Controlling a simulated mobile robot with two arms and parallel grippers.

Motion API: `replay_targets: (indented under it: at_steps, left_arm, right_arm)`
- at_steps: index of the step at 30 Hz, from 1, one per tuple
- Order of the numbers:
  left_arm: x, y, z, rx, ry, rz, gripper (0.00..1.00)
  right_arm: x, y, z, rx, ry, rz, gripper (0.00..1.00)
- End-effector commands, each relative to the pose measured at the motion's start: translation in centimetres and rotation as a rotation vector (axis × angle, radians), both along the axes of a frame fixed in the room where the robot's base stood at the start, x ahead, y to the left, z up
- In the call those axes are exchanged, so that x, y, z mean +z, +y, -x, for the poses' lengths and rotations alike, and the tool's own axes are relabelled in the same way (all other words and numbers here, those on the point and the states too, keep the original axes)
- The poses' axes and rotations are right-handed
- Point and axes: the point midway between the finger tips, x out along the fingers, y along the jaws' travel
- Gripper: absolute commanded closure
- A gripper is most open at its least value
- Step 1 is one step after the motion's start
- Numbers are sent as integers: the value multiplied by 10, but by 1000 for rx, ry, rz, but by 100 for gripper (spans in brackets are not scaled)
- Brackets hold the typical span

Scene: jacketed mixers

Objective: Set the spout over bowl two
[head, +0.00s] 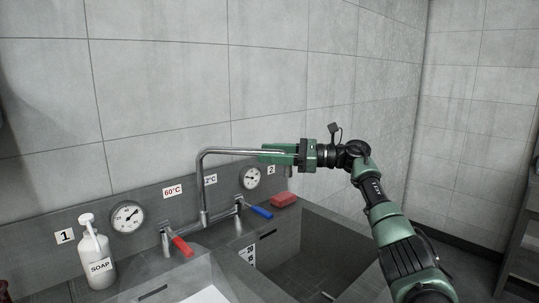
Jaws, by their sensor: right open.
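The metal spout (204,180) rises from the back ledge between the two bowls, and its top arm runs to the right. Its outer end is partly hidden by my right gripper (272,153). The green fingers are open and at the spout's outer end; I cannot tell whether they touch it. Bowl two (330,245) is the dark sink at the right, below the label 2 (271,170). The spout's end appears on the bowl two side. Bowl one (175,287) is at the lower left. My left gripper is not in view.
A red lever (182,246) and a blue lever (260,211) flank the spout's base. A soap bottle (97,255) stands at the left. Gauges (127,217) are on the tiled wall's lower panel.

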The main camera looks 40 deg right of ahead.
Motion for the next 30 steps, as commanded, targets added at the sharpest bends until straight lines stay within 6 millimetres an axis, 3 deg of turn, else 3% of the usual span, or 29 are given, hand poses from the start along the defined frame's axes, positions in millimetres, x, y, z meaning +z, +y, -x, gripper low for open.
replay_targets:
  at_steps: [15,30]
  left_arm:
    - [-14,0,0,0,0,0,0]
    - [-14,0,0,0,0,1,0]
  right_arm:
    - [-2,-50,53,-3,3,1,59]
    - [-1,-52,56,0,2,1,59]
